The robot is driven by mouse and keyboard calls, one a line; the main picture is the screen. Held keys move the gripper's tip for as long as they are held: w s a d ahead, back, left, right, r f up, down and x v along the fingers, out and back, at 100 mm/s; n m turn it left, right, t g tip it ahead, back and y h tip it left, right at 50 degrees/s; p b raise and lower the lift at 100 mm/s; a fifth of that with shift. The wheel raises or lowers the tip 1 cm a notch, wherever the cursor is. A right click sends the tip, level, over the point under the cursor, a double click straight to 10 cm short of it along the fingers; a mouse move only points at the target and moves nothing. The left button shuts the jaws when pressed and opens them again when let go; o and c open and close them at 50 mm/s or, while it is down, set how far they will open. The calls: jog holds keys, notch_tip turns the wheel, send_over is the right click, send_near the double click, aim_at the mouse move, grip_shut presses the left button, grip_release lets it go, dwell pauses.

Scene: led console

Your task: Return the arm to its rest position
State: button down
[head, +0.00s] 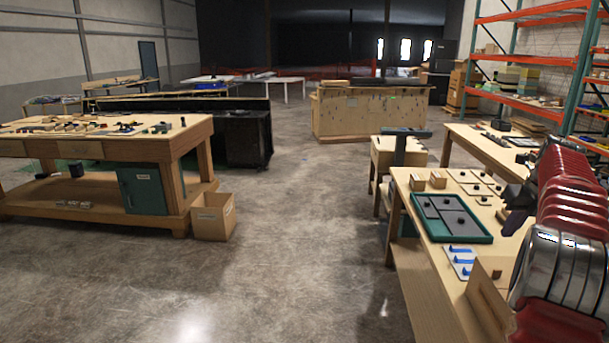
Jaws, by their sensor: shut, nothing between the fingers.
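My arm, red and silver, reaches in from the lower right edge over the right-hand workbench (415,225). My gripper (514,212), dark and small at the far end of the arm, is shut and empty above the right part of that bench. The arm's own bulk hides part of the bench surface and whatever lies behind it. No LED console can be made out clearly.
On the right bench are a teal tray (485,238) with grey pieces, small wooden blocks (438,180) and a white card with blue pieces (460,258). A cardboard box (213,216) stands by the left workbench (100,145). The middle floor is clear.

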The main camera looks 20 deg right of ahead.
jog(key=shift+n, duration=0.3)
jog(key=s+a+f+n+g, duration=0.15)
jog(key=a+f+n, duration=0.35)
jog(key=n, duration=0.6)
jog(key=s+a+n, duration=0.4)
jog(key=a+n, duration=0.6)
jog(key=a, duration=0.6)
jog(key=s+a+n, duration=0.4)
jog(key=a+n, duration=0.7)
jog(key=a, duration=0.6)
jog(key=s+a+n+t, duration=0.1)
jog(key=s+a+n, duration=0.2)
jog(key=a, duration=0.6)
jog(key=s+a+r+n+t+y, duration=0.1)
jog(key=s+a+n+t, duration=0.1)
jog(key=s+a+n, duration=0.2)
jog(key=s+a, duration=0.3)
jog(key=a, duration=0.3)
jog(key=shift+s+a+n+y, duration=0.15)
jog(key=shift+s+n+y, duration=0.15)
jog(key=shift+s, duration=0.1)
